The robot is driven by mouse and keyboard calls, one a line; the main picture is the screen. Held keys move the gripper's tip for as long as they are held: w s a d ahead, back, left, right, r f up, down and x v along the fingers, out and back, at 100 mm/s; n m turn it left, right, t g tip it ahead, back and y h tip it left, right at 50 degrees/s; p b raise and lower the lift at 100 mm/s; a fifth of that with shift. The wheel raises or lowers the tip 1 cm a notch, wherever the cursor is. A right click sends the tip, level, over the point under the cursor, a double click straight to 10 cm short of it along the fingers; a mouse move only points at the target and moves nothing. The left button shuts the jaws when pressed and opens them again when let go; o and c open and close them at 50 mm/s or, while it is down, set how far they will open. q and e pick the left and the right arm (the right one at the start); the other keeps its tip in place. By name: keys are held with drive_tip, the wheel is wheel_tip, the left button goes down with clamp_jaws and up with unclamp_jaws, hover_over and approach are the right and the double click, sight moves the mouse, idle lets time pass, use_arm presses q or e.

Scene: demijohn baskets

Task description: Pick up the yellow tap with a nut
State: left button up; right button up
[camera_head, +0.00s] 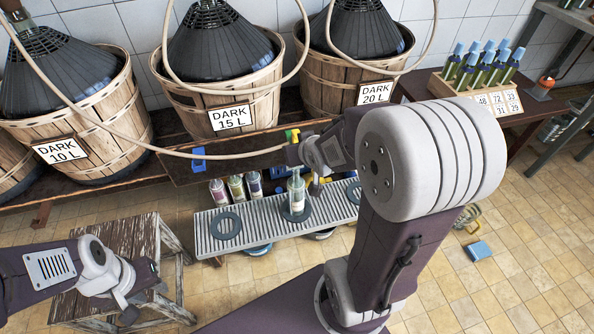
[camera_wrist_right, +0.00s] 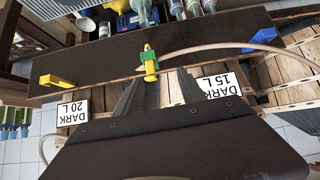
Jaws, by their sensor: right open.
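The yellow tap (camera_wrist_right: 151,69) with a green part on it is in the upper middle of the right wrist view, by the dark shelf board. In the head view the tap (camera_head: 292,135) is a small patch of green and yellow, partly hidden by my right arm. My right gripper (camera_wrist_right: 161,82) is open, its two dark fingers pointing at the tap. The tap's near end is at the fingertips, closer to the left finger in that view; I cannot tell whether they touch. My left gripper (camera_head: 128,300) is low at the left over a wooden stool, its jaw state unclear.
A pale hose (camera_head: 232,154) runs along the dark board (camera_wrist_right: 110,60) towards the tap. A blue clip (camera_head: 198,159) and a yellow clip (camera_wrist_right: 58,82) sit on the board. Demijohn baskets (camera_head: 240,100) stand behind.

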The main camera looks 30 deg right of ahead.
drive_tip(key=w+d+f+t+b, duration=0.1)
drive_tip(key=w+f, duration=0.1)
drive_tip(key=w, duration=0.1)
drive_tip(key=w+d+f+t+b, duration=0.1)
drive_tip(key=w+d+f+b, duration=0.1)
drive_tip(key=w+f, duration=0.1)
drive_tip(key=w+d+f+t+h+b, duration=0.1)
drive_tip(key=w+d+f, duration=0.1)
drive_tip(key=w, duration=0.3)
drive_tip(key=shift+d+f+t+b, duration=0.2)
drive_tip(key=shift+f+t+b, duration=0.2)
drive_tip(key=shift+f, duration=0.3)
drive_tip(key=shift+w+f, duration=0.1)
drive_tip(key=shift+w, duration=0.2)
use_arm(q)
wheel_tip(320, 180, down, 9)
use_arm(e)
drive_tip(key=shift+d, duration=0.1)
clamp_jaws()
